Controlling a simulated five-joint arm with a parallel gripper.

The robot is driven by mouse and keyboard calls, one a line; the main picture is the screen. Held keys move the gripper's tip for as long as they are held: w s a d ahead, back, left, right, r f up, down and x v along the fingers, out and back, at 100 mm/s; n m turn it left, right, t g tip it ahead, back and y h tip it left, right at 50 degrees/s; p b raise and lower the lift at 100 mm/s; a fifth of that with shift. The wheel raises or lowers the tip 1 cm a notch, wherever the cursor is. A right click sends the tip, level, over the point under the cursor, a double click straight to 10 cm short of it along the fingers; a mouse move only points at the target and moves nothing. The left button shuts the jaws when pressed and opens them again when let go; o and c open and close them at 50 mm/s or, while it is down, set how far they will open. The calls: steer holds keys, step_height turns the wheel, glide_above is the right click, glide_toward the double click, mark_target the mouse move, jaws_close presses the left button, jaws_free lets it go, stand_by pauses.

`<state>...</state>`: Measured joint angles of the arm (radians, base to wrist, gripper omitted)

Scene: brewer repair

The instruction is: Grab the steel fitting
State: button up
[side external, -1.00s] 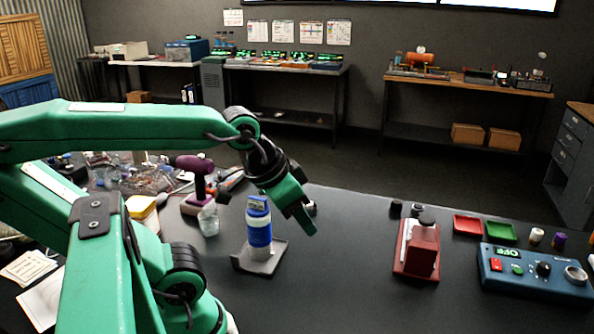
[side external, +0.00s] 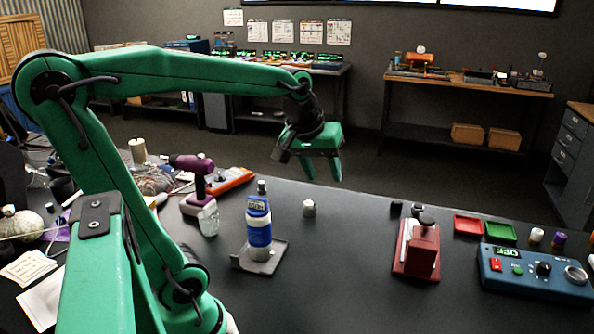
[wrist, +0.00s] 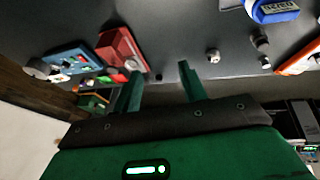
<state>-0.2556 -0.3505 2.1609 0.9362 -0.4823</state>
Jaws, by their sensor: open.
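A small silver-grey cylindrical piece, which looks like the steel fitting (side external: 309,208), stands alone on the dark bench, right of the blue-and-white bottle. In the wrist view, the fitting (wrist: 213,56) lies right of my fingers. My gripper (side external: 321,172) is raised above the bench, fingers pointing down. It appears above and slightly right of the fitting in the side view, clearly apart from it. The wrist view also shows my gripper (wrist: 160,70) with its fingers spread and nothing between them.
The bottle (side external: 259,236) stands on a grey plate (side external: 279,252). A purple tool (side external: 194,165) and clutter are at left. A red device (side external: 421,251), red tray (side external: 467,226), green tray (side external: 501,233) and blue control box (side external: 530,276) are at right.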

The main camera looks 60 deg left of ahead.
steer(key=w+a+f+n+g, duration=0.1)
steer(key=w+a+n, duration=0.55)
steer(key=a, duration=0.45)
steer(key=n+g, duration=0.3)
steer(key=n, duration=1.6)
glide_above(261, 183)
step_height(261, 183, down, 19)
steer(key=shift+s+d+r, duration=0.1)
steer(key=shift+d, duration=0.05)
steer(key=shift+w+a+f, duration=0.15)
steer(key=shift+f, duration=1.8)
steer(key=shift+w+a+f, duration=0.1)
steer(key=shift+a+f, duration=0.05)
steer(key=shift+f, duration=1.8)
steer(key=c, duration=0.8)
